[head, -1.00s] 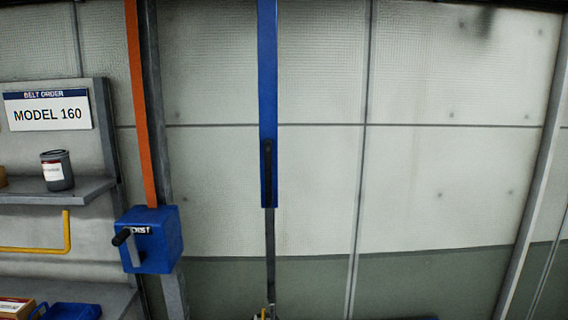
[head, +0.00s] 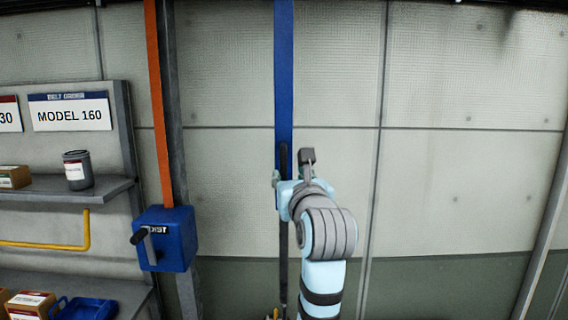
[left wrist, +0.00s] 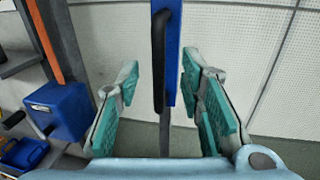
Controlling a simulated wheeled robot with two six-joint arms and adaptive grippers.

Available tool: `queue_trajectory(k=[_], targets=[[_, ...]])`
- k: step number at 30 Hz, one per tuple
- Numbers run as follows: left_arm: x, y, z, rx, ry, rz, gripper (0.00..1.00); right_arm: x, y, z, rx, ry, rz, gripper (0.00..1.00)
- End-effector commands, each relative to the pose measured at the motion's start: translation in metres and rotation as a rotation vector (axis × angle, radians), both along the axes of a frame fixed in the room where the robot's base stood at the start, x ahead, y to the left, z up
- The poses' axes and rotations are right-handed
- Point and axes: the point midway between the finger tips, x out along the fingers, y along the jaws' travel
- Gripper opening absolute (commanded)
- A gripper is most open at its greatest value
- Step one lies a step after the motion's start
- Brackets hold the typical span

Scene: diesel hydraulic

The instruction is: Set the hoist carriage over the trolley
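A blue vertical bar (head: 284,70) hangs from above in the head view, with a black handle (head: 283,158) on its lower part. I take it as part of the hoist; the carriage itself cannot be made out. My left gripper (head: 284,180) is at the handle and partly hides it. In the left wrist view, the left gripper (left wrist: 160,108) is open, its teal pads on both sides of the handle (left wrist: 158,60) and blue bar (left wrist: 173,50), with gaps on both sides. The trolley cannot be made out. My right gripper is not in view.
A blue crank box (head: 163,238) lettered "...IST" is on a post to the left, under an orange strip (head: 159,100). Shelves (head: 70,187) with a can (head: 77,170) and boxes stand farther left. The wall on the right is clear.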

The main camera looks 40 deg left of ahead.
Motion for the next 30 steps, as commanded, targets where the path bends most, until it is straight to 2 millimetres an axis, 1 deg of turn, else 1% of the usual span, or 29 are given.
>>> queue_trajectory(k=[1,3,6,9,13,19,20,24,26,30], targets=[[0.008,0.013,0.004,0.005,0.005,0.007,0.35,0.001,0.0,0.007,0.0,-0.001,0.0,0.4],[0.021,0.026,0.004,0.005,0.005,0.005,0.35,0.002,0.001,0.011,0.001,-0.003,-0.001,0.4],[0.035,0.041,0.003,0.002,0.004,0.004,0.35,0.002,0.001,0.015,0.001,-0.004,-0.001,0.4],[0.044,0.051,0.002,0.001,0.003,0.003,0.35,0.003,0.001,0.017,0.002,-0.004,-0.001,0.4],[0.049,0.056,0.001,0.0,0.001,0.002,0.35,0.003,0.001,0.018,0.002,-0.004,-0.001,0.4],[0.049,0.056,0.0,0.0,0.001,0.002,0.35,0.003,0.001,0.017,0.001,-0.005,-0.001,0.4],[0.049,0.056,0.0,0.001,0.001,0.002,0.31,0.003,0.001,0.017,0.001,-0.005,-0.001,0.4],[0.049,0.056,0.0,0.001,0.001,0.002,0.09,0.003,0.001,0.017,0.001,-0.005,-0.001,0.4],[0.049,0.056,0.0,0.001,0.001,0.002,0.0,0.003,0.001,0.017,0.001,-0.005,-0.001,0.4],[0.049,0.056,0.0,0.001,0.001,0.002,0.0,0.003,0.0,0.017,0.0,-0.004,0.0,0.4]])
